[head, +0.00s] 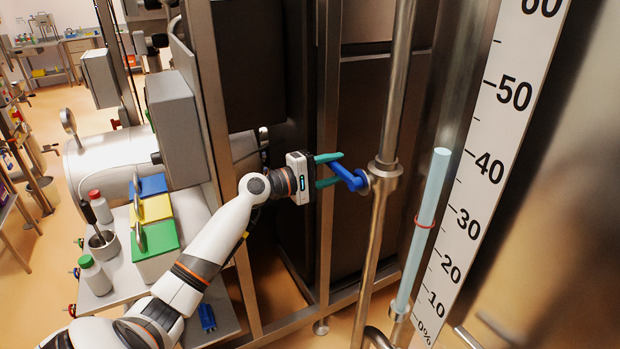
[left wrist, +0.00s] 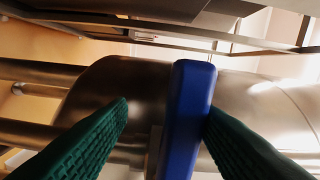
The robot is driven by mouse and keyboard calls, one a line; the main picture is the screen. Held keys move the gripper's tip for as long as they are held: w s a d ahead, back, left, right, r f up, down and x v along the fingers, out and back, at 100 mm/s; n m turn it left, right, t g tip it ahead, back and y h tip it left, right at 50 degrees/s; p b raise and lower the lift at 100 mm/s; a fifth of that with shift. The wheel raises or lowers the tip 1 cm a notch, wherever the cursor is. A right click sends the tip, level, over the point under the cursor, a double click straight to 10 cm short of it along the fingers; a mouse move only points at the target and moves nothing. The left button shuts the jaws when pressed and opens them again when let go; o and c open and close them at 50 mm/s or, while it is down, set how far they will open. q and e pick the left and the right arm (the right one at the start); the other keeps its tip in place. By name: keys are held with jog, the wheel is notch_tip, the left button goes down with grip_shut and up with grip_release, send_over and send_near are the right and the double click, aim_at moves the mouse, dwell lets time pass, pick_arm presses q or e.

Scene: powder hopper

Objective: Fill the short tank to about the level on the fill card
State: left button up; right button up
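My left gripper (head: 336,170) has teal fingers and is open at the blue valve handle (head: 351,179). The left wrist view shows the blue handle (left wrist: 192,120) between the green fingers, close to or touching the right finger, with a gap to the left one. The handle sits on a vertical metal pipe (head: 382,180). A pale blue sight tube (head: 420,247) with a red ring (head: 424,222) stands beside a white percent scale (head: 492,130). The tube's top is near the 40 mark; the ring is roughly between 20 and 30. I cannot make out a fill card. My right gripper is not in view.
A metal frame post (head: 328,120) stands close behind my left gripper. At left, a bench holds blue, yellow and green (head: 152,242) boxes, bottles (head: 94,275) and a metal cup (head: 103,243). A large blurred metal surface (head: 570,220) fills the right side.

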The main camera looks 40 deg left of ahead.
pick_arm(q)
jog(key=b+v, duration=0.3)
jog(key=v, duration=0.7)
dwell(0.3)
